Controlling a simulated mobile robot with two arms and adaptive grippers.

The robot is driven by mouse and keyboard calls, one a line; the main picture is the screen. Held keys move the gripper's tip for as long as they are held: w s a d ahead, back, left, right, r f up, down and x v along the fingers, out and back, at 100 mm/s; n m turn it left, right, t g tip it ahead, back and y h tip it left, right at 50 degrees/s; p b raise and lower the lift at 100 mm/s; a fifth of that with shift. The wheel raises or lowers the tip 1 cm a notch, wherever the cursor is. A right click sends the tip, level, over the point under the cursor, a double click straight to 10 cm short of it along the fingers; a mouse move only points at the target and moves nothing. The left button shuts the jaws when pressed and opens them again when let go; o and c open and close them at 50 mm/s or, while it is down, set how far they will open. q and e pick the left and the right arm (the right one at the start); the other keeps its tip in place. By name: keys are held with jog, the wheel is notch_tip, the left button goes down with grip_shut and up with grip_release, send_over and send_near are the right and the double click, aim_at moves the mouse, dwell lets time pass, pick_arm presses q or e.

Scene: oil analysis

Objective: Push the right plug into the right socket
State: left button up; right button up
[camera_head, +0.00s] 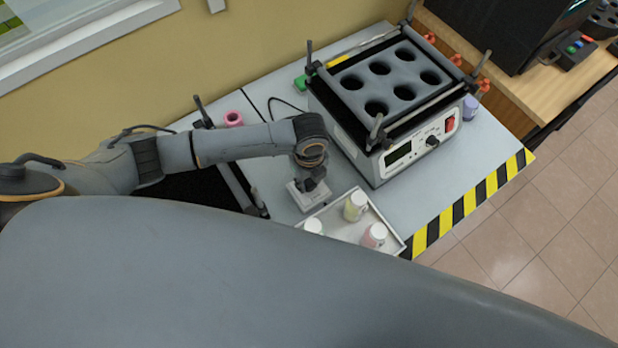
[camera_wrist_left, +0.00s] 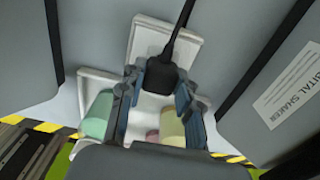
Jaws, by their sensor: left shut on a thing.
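My left gripper (camera_head: 313,184) points down over the table, just left of the shaker. In the left wrist view its two fingers (camera_wrist_left: 158,88) are shut on a black plug (camera_wrist_left: 160,74) with a black cable running up from it. A white socket block (camera_wrist_left: 146,38) lies right behind the plug; it also shows in the head view (camera_head: 299,200) under the gripper. The plug and fingers cover part of the block, so I see no socket holes. I cannot tell whether the plug is seated or just above it. My right gripper is not in view.
A white tray (camera_head: 395,243) with several capped bottles (camera_head: 355,205) sits close in front of the block. The digital shaker (camera_head: 385,95) stands to the right. A dark second device (camera_head: 200,185) is at the left. A pink ring (camera_head: 233,118) lies behind the arm.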

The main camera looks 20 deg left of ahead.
aim_at(309, 181)
pick_arm(q)
jog(key=shift+p, duration=0.3)
dwell(0.6)
jog(key=shift+f, duration=0.6)
dwell(0.6)
jog(key=o, duration=1.2)
jog(key=shift+c, duration=0.2)
notch_tip(309, 181, up, 12)
